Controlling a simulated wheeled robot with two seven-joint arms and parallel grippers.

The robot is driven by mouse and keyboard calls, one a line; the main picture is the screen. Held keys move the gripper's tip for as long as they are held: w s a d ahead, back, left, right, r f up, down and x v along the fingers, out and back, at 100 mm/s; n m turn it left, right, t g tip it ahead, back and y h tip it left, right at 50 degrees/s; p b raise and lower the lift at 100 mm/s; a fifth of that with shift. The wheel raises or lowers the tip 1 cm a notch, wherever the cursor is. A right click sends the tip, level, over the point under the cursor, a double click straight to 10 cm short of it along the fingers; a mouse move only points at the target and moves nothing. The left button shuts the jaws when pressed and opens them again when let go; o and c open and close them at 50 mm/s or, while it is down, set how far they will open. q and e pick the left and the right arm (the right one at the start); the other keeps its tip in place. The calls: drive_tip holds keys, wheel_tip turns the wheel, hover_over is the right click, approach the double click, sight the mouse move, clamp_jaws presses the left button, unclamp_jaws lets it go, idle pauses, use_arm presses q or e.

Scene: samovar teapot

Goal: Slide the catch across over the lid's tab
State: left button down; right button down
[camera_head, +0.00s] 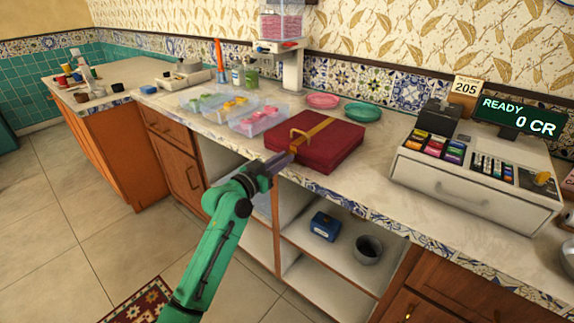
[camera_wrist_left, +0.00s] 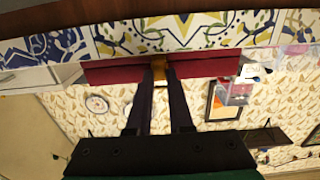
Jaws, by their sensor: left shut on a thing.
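A dark red box (camera_head: 330,148) with a closed lid lies on the counter. A gold band (camera_head: 318,128) runs across its lid, and a gold loop (camera_head: 296,132) stands up near its left edge. My left gripper (camera_head: 287,160) is at the box's front left side, shut on a small gold piece, apparently the catch. In the left wrist view the gold piece (camera_wrist_left: 158,68) sits between the fingertips (camera_wrist_left: 160,78), against the red box side (camera_wrist_left: 112,73). I cannot tell the lid's tab apart from the band, and the fingers partly hide the catch. My right gripper is not in view.
Clear trays (camera_head: 258,120) of coloured items stand left of the box. Pink (camera_head: 323,100) and green (camera_head: 362,112) plates lie behind it. A cash register (camera_head: 478,165) stands to the right. Open shelves below hold a blue box (camera_head: 325,226) and a grey pot (camera_head: 368,249).

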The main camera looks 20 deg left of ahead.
use_arm(q)
drive_tip(key=c, duration=0.8)
unclamp_jaws()
drive_tip(key=shift+a, duration=0.3)
drive_tip(key=shift+d, duration=0.1)
drive_tip(key=b+v, duration=0.2)
drive_tip(key=v, duration=1.2)
drive_tip(key=shift+s, duration=0.2)
